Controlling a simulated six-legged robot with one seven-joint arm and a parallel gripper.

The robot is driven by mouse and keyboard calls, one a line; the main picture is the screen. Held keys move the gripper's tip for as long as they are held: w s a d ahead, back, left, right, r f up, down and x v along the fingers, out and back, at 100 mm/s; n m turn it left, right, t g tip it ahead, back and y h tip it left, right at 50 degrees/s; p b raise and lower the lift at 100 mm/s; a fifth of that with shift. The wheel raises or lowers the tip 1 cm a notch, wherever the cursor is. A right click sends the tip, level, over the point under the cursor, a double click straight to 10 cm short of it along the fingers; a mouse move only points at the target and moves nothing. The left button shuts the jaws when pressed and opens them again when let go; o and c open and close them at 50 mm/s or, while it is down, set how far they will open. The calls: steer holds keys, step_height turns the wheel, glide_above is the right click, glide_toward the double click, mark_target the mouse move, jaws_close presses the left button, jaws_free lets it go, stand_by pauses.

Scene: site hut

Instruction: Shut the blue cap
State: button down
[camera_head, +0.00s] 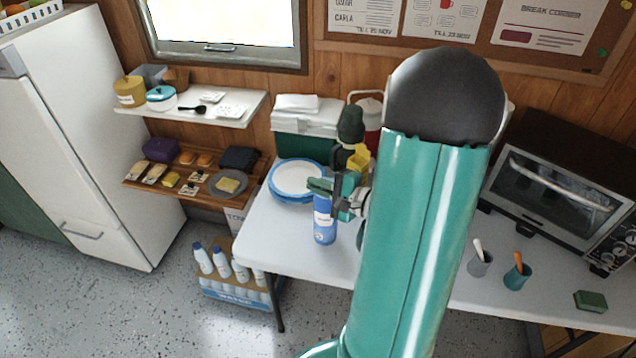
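A blue bottle (324,228) with a pale label stands upright on the white table, left of my arm. My gripper (326,188) is at the top of this bottle, and its teal and dark parts cover the bottle's upper end. I cannot make out a blue cap there or whether it is open or shut. I cannot tell whether the fingers touch the bottle or how far apart they are. My large teal arm fills the middle right of the view and hides part of the table.
Blue-rimmed plates (297,181) lie left of the bottle. A red and white jug (369,112) stands behind, partly hidden. Two cups (480,263) (516,277), a green sponge (590,301) and a toaster oven (553,190) are at right. A bottle crate (236,293) stands on the floor.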

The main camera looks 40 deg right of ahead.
stand_by(0.4)
steer(key=c, duration=1.6)
jaws_free()
steer(key=shift+c, duration=0.2)
steer(key=shift+s, duration=0.1)
steer(key=v, duration=1.3)
steer(key=shift+s, duration=0.35)
steer(key=shift+w, duration=0.1)
